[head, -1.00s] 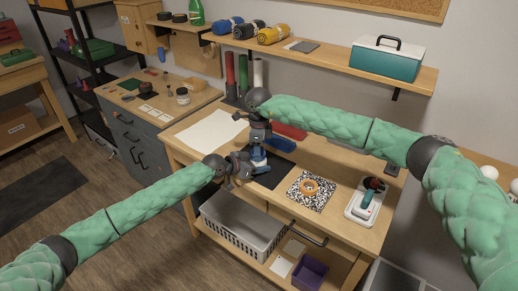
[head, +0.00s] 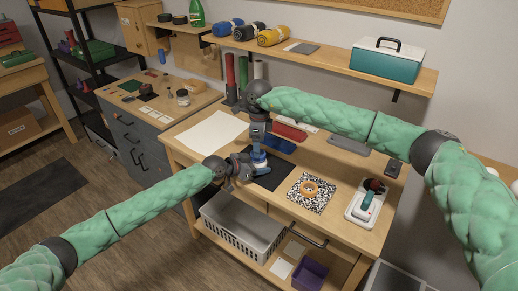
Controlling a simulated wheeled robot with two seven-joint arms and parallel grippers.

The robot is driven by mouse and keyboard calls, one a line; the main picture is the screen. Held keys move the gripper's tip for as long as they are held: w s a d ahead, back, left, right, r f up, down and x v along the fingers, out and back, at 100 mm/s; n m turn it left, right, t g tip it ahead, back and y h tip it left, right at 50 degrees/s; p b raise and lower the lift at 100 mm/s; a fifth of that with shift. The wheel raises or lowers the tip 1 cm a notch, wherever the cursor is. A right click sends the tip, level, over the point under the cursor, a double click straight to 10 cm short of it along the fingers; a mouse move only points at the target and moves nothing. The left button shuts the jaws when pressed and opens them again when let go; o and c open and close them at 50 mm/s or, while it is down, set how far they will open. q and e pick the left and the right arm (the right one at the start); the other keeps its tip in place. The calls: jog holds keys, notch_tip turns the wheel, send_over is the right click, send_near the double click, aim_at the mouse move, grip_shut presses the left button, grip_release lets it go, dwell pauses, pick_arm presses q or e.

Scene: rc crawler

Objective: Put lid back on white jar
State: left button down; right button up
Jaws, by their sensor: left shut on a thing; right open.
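A white jar (head: 259,166) stands at the dark mat on the workbench, partly hidden by my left gripper. A blue lid (head: 259,155) shows at the top of the jar; whether it is fully seated is too small to tell. My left gripper (head: 246,168) is shut on the jar from the left side. My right gripper (head: 260,145) is open and points down just above the blue lid. Its fingers are small and hard to make out.
A dark mat (head: 271,180) lies under the jar. A patterned board with an orange ring (head: 311,188) and a white tray (head: 366,205) lie to the right. A blue item (head: 280,144), a red case (head: 290,131) and a grey item (head: 349,146) lie behind. White paper (head: 211,132) lies left.

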jog(key=shift+r, duration=0.65)
jog(key=shift+c, duration=1.1)
jog(key=shift+w+a+r, duration=0.1)
jog(key=shift+a+r, duration=0.25)
jog(key=shift+r, duration=0.25)
jog(key=shift+c, duration=0.2)
jog(key=shift+a+r+n, duration=0.1)
jog(key=shift+r+n, duration=0.15)
jog(key=shift+n, duration=0.05)
jog(key=shift+r+n, duration=0.35)
jog(key=shift+n, duration=0.75)
jog(key=n, duration=0.2)
jog(key=shift+r+n, duration=0.2)
jog(key=shift+n, duration=0.2)
jog(key=n, duration=0.4)
jog(key=shift+r, duration=0.15)
jog(key=n, duration=0.7)
jog(key=shift+d+n, duration=0.2)
jog(key=shift+n, duration=0.2)
